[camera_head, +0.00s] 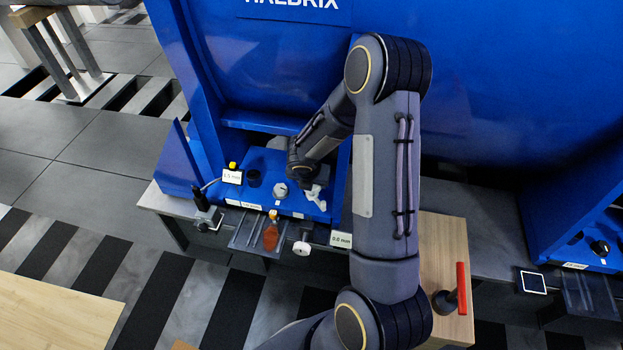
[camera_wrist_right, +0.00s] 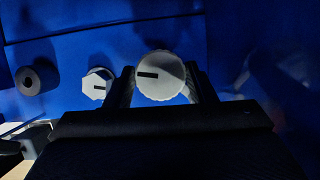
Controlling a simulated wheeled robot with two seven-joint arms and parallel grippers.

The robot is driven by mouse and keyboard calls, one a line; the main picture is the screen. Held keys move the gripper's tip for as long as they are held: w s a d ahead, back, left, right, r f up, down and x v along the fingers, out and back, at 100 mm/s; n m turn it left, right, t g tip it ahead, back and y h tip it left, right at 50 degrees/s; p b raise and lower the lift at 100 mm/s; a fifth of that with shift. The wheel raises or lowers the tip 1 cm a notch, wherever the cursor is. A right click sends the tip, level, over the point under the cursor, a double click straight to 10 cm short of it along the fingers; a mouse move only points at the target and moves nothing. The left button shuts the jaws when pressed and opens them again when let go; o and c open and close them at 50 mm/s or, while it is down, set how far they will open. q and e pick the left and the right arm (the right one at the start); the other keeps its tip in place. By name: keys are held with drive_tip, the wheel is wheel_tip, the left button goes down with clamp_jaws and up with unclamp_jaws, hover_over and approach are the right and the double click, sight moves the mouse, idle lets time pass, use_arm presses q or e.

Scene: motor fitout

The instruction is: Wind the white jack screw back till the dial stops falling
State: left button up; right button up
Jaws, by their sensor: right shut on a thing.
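A white ridged knob with a black mark, the jack screw head (camera_wrist_right: 158,78), sits between the two dark fingers of my right gripper (camera_wrist_right: 162,88) in the right wrist view. The fingers are shut on its sides. In the head view my right gripper (camera_head: 314,192) reaches down to the blue motor foot (camera_head: 262,163), and the arm partly hides the spot. A hex bolt head with a black mark (camera_wrist_right: 97,84) stands beside the knob; it also shows in the head view (camera_head: 280,190). A readout label (camera_head: 232,177) seems to show 5.5 mm, and another (camera_head: 341,239) 0.0 mm. My left gripper is out of view.
A black cylinder (camera_wrist_right: 37,77) stands left of the bolt. A black gauge stand (camera_head: 207,213), an orange-handled tool (camera_head: 271,234) and a white round knob (camera_head: 302,248) are along the front edge. A red-handled tool (camera_head: 461,288) stands on a wooden surface at right.

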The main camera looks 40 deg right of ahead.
drive_tip(key=shift+r+n, duration=0.1)
drive_tip(key=shift+n, duration=0.2)
idle(0.4)
drive_tip(key=o, duration=1)
drive_tip(key=shift+p+v, duration=1.8)
drive_tip(key=shift+v, duration=2.1)
drive_tip(key=shift+s, duration=0.1)
